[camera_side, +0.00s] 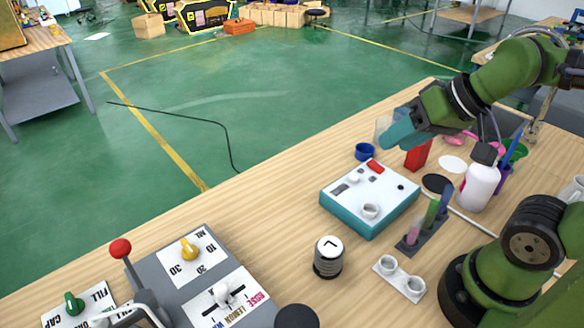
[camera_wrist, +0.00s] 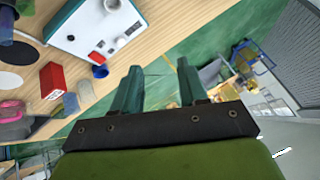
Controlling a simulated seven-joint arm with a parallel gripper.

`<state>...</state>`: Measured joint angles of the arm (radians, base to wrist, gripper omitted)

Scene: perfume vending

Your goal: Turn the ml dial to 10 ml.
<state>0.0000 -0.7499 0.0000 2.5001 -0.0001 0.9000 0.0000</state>
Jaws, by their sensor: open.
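The ml dial (camera_side: 189,248) is a yellow knob on a white panel marked ML, 10, 20 and 30, on a grey machine (camera_side: 160,270) at the lower left of the side view. I cannot tell for sure which number the knob points at. My gripper (camera_side: 388,140) is above the far edge of the table, well to the right of and beyond the dial. In the wrist view my gripper (camera_wrist: 158,78) shows its two teal fingers apart with nothing between them. The dial is not in the wrist view.
A teal-and-white box (camera_side: 370,198) stands mid-table; it also shows in the wrist view (camera_wrist: 95,28). A red box (camera_side: 416,158) and a blue cup (camera_side: 365,152) are near my gripper. A black-and-white jar (camera_side: 328,257) and a red-knobbed lever (camera_side: 120,249) stand near the machine.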

